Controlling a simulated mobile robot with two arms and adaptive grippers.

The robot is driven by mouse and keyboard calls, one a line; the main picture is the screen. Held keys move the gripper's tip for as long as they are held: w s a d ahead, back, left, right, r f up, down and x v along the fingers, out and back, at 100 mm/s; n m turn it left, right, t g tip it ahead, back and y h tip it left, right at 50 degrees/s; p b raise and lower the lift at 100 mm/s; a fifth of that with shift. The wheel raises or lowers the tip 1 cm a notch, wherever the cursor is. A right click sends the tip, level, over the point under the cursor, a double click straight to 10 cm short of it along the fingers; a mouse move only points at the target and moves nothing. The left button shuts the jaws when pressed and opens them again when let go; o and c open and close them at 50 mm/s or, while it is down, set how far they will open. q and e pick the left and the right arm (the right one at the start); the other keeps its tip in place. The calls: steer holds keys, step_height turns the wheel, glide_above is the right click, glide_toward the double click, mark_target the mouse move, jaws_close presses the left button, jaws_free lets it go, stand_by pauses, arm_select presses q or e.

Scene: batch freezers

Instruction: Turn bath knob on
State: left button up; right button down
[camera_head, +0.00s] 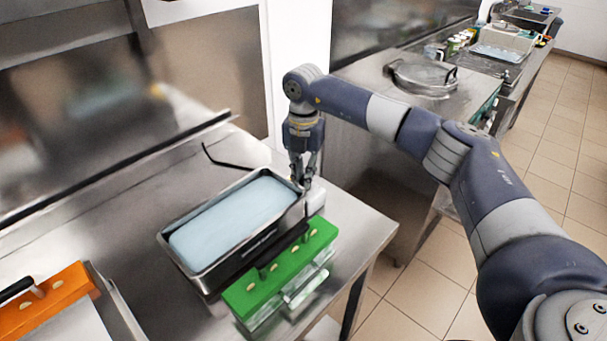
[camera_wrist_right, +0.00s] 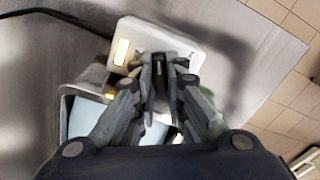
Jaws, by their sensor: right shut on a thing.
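The bath (camera_head: 232,218) is a metal tank of pale blue liquid on the steel counter. A white control unit (camera_head: 316,201) sits at its right end; it also shows in the right wrist view (camera_wrist_right: 148,34), with a lit yellow display. My right gripper (camera_head: 302,182) points down at this unit. In the wrist view its fingers (camera_wrist_right: 162,70) are closed around a dark knob (camera_wrist_right: 160,76) on the unit, mostly hidden by the fingers. The knob's setting cannot be read. My left gripper is not in view.
A green mold holder (camera_head: 262,289) stands along the bath's near side. An orange one (camera_head: 50,302) is at the lower left. A black cable (camera_head: 226,163) lies behind the bath. Another counter with a round metal lid (camera_head: 425,76) stands at the back right.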

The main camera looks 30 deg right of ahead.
steer(key=m, duration=0.5)
steer(key=shift+w+r, duration=0.1)
stand_by(0.7)
steer(key=c, duration=1.6)
jaws_free()
steer(key=shift+c, duration=0.2)
step_height(320, 180, up, 12)
